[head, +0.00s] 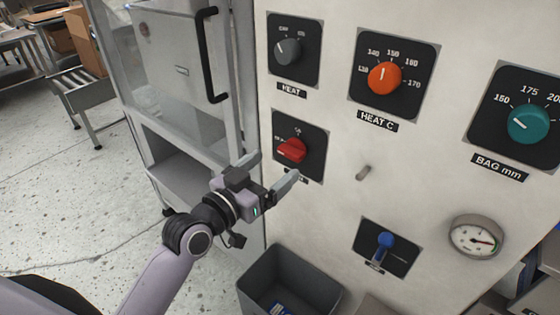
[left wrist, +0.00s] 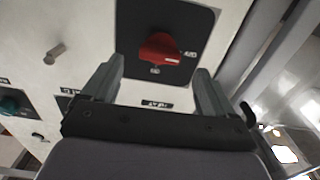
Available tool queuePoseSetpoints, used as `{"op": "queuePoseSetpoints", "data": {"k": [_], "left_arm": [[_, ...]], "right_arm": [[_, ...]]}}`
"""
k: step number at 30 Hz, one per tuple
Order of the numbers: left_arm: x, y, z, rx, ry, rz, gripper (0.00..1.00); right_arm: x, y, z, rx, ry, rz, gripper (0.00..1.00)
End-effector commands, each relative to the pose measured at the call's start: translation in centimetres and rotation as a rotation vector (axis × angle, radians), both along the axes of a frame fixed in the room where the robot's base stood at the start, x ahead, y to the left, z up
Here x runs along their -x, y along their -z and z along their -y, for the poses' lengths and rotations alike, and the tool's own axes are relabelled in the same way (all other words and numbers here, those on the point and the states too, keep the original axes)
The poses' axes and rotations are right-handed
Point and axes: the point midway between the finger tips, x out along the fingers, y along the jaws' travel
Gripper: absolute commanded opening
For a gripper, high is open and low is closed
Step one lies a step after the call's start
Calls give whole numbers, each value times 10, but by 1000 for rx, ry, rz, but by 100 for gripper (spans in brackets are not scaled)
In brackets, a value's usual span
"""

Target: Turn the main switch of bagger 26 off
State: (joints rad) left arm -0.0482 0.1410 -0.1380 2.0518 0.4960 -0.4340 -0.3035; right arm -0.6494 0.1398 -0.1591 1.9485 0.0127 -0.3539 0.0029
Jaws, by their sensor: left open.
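A red rotary knob (head: 291,150) sits on a dark square plate (head: 314,146) low on the left of the pale machine panel. Its bar lies roughly sideways; the small marks by it are hard to read. The label below the plate is mostly hidden by my gripper in the head view. My left gripper (head: 270,170) is open and empty, just in front of and below the knob. In the left wrist view the red knob (left wrist: 160,47) shows beyond and between the open fingers (left wrist: 159,72), apart from them.
Above are a grey HEAT knob (head: 288,51) and an orange HEAT C dial (head: 384,77). A teal BAG mm dial (head: 528,123), a small peg (head: 363,173), a blue lever (head: 385,243) and a gauge (head: 475,238) are to the right. A grey bin (head: 262,291) stands below.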

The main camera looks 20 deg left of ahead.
Motion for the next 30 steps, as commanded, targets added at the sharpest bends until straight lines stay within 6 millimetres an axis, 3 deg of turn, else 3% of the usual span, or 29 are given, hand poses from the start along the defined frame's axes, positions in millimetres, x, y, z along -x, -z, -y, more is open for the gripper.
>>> {"op": "queuePoseSetpoints", "data": {"k": [6, 23, 26, 30], "left_arm": [[17, 1, -7, -1, -1, -1, 87], [20, 5, -8, -2, -4, -11, 87], [29, 31, -10, -15, -21, -70, 87], [62, 102, -16, -56, -64, -233, 87]], "right_arm": [[0, 2, 0, -1, 1, 0, 43], [0, 1, 0, -1, 0, 0, 43], [0, -1, 0, -1, 1, 0, 43], [0, -6, 0, -1, 1, 0, 43]]}}
